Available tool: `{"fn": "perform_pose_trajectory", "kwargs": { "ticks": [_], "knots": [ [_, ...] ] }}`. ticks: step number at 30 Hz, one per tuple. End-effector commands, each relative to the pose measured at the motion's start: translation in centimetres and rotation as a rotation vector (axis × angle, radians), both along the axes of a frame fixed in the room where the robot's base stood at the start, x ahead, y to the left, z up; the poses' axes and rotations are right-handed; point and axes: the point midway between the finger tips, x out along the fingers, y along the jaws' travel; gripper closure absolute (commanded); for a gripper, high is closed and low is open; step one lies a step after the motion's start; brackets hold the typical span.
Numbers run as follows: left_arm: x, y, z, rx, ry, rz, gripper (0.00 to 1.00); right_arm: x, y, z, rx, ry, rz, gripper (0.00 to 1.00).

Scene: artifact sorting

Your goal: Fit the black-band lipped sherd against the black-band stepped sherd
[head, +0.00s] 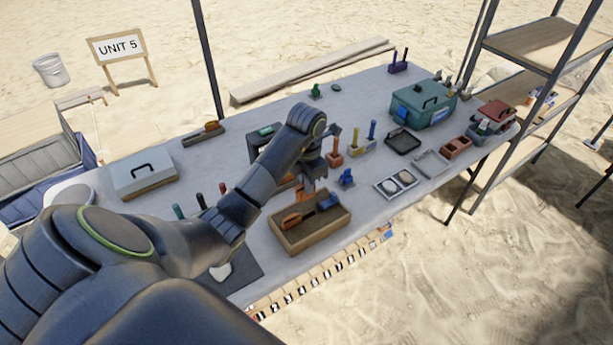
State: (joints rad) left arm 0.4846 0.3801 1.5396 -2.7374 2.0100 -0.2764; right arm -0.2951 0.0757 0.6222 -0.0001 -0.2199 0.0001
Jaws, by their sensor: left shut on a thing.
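My left gripper (312,178) is over the far side of a wooden sand tray (318,238), pointing down. It is shut on a small orange-brown piece (308,186), which looks like a sherd and is partly hidden by the jaws. In the tray, an orange sherd-like piece (291,221) stands at the left and a dark blue piece (328,202) at the back right. The held piece is above the tray's back edge, and I cannot tell if it touches anything. Black bands, lips and steps are too small to make out. My right gripper is not in view.
Upright coloured handles (354,143), a blue item (346,178) and a two-well tray (386,189) are right of the gripper. A checkered scale strip (320,277) runs along the front edge.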

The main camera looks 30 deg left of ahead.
Motion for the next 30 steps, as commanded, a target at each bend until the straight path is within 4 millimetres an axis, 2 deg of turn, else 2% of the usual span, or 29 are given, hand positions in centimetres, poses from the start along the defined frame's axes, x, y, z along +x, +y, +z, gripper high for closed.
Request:
{"fn": "perform_pose_trajectory", "kwargs": {
  "ticks": [8,14,30],
  "knots": [
    [0.0,0.1,0.0,0.000,-0.001,0.001,1.00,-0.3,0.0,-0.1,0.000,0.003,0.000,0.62],
    [0.0,0.0,-0.8,-0.001,0.000,0.000,1.00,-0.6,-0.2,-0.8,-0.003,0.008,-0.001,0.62],
    [0.0,0.0,-5.5,-0.001,0.000,-0.001,1.00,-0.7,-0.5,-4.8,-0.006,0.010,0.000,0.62]
  ]
}}
